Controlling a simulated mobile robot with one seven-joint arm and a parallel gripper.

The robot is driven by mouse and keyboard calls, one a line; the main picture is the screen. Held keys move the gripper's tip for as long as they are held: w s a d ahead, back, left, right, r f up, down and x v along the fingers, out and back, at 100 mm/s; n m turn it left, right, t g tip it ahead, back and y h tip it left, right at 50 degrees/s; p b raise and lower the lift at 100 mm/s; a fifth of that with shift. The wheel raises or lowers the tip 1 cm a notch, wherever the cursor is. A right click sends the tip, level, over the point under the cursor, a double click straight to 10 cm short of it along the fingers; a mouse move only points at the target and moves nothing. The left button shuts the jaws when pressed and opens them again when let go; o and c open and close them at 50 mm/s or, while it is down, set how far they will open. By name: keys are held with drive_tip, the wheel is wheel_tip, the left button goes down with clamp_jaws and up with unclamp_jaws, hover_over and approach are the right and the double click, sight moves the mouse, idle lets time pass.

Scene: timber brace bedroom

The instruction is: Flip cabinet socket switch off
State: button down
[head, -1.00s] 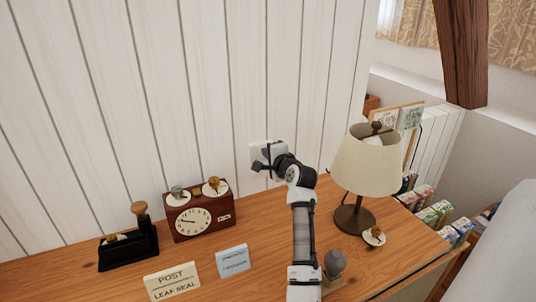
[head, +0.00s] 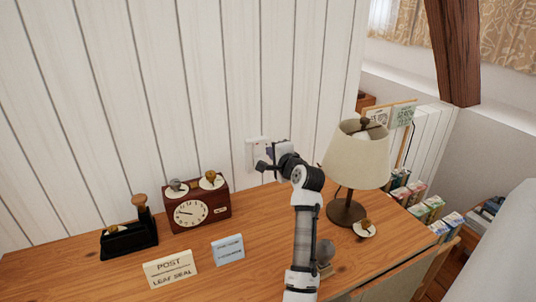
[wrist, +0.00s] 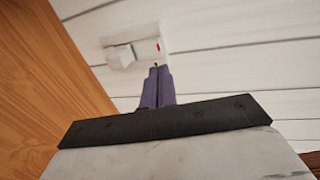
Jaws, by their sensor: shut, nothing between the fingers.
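The socket (head: 256,152) is a white plate on the white plank wall above the cabinet top, partly hidden by my gripper in the head view. In the wrist view the socket plate (wrist: 134,46) shows a raised white block (wrist: 121,56) at its left and a small switch with a red mark (wrist: 157,46) at its right. My gripper (wrist: 155,70) is shut and empty, its purple fingers together. The fingertips appear just below the red-marked switch; I cannot tell whether they touch it. In the head view my gripper (head: 268,158) is in front of the socket.
On the wooden cabinet top (head: 200,262) stand a red-brown clock (head: 195,210), a black stamp holder (head: 128,238), two cards, and a lamp (head: 356,160) close right of my arm. A grey-knobbed object (head: 325,252) stands beside my arm.

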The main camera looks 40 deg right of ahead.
drive_tip(key=v, duration=0.3)
drive_tip(key=r+b+v, duration=0.1)
drive_tip(key=v, duration=0.1)
drive_tip(key=shift+s+a+r, duration=0.1)
drive_tip(key=shift+s+r, duration=0.1)
drive_tip(key=shift+s, duration=0.05)
idle(0.3)
